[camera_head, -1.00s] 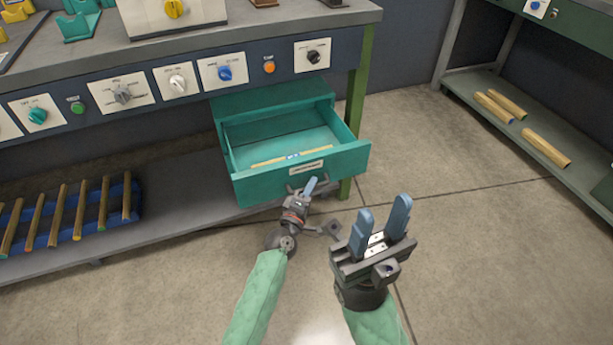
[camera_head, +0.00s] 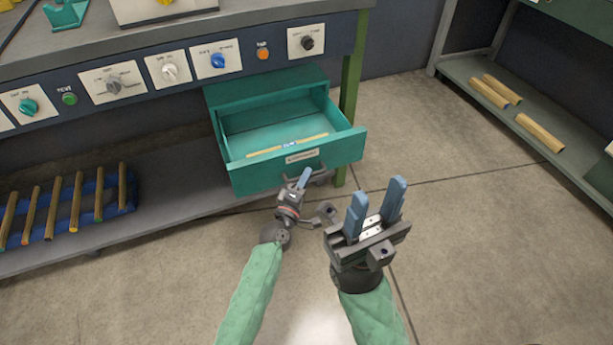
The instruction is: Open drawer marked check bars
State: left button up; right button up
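A teal drawer (camera_head: 240,180) under the left bench stands pulled out, with its inside in view. Its front carries a small pale label (camera_head: 302,156), too small to read, and a dark handle (camera_head: 319,177) below it. A thin yellow bar with a blue-white middle lies inside (camera_head: 265,150). My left gripper (camera_head: 303,178) is at the drawer front by the handle, its blue fingers seen edge-on; I cannot tell whether they close on the handle. My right gripper (camera_head: 375,210) is open and empty, to the right and in front of the drawer.
The bench panel has several knobs, one blue (camera_head: 217,60), and an orange button (camera_head: 263,53). A blue rack (camera_head: 130,192) with several wooden bars lies on the lower shelf. Wooden pieces (camera_head: 540,132) lie on the right bench's shelf. The floor (camera_head: 470,230) between is clear.

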pick_arm(q)
jog(key=v, duration=0.6)
jog(key=shift+s, duration=0.35)
jog(key=shift+a, duration=0.1)
